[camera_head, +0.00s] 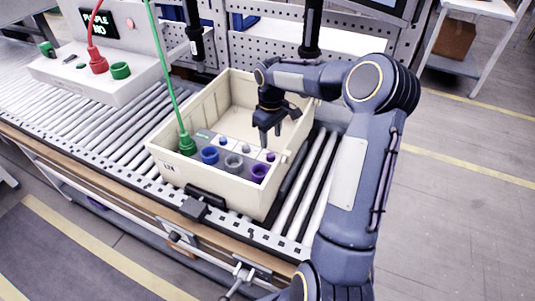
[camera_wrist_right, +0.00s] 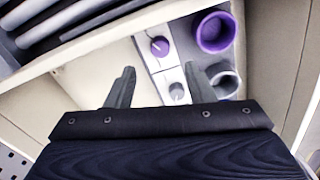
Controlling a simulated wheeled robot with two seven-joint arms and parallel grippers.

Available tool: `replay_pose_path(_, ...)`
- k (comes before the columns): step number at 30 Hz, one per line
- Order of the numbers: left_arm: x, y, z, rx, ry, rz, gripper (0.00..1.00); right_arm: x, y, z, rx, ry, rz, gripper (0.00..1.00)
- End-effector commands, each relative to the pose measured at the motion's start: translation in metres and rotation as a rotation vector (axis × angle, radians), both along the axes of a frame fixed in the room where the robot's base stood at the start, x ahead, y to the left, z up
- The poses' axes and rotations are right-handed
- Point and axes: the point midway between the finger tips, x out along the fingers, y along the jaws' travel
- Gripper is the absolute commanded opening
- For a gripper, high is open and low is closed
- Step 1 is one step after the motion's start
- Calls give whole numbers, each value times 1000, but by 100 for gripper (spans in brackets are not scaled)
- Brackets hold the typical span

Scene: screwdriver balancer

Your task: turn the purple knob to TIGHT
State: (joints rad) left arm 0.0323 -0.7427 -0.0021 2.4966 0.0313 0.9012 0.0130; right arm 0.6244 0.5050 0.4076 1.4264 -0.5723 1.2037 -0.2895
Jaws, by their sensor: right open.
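The purple knob (camera_head: 270,157) is small and round, on the panel inside the cream crate (camera_head: 168,168), behind the purple socket (camera_head: 259,173). In the right wrist view the purple knob (camera_wrist_right: 160,46) sits on a white plate with a pale mark on its top; the purple socket (camera_wrist_right: 215,32) is to its right. My right gripper (camera_head: 272,141) points down over the crate, open and empty. In the wrist view its fingertips (camera_wrist_right: 160,72) stand apart, with the knob just beyond the gap, not between them. Any TIGHT lettering is too small to read. My left gripper is not in view.
A grey knob (camera_wrist_right: 177,91) is close to the purple one. The panel also has a blue socket (camera_head: 209,155), a grey socket (camera_head: 234,163) and a green plug (camera_head: 187,144) on a cable. Crate walls surround the panel. A dark screwdriver (camera_head: 312,30) hangs behind.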

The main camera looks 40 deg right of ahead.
Motion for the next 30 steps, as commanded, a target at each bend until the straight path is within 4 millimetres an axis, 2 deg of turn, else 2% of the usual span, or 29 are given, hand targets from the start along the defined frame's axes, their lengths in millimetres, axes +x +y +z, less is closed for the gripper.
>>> replay_pose_path(9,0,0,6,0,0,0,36,-1,0,-47,3,4,0,49)
replay_pose_path(15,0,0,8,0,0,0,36,-1,1,-70,3,3,0,49)
replay_pose_path(25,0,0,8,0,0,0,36,0,0,-75,0,0,0,49)
replay_pose_path(26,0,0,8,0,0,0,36,0,0,-75,0,0,0,47)
replay_pose_path(30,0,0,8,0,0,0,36,0,0,-75,0,0,0,29)
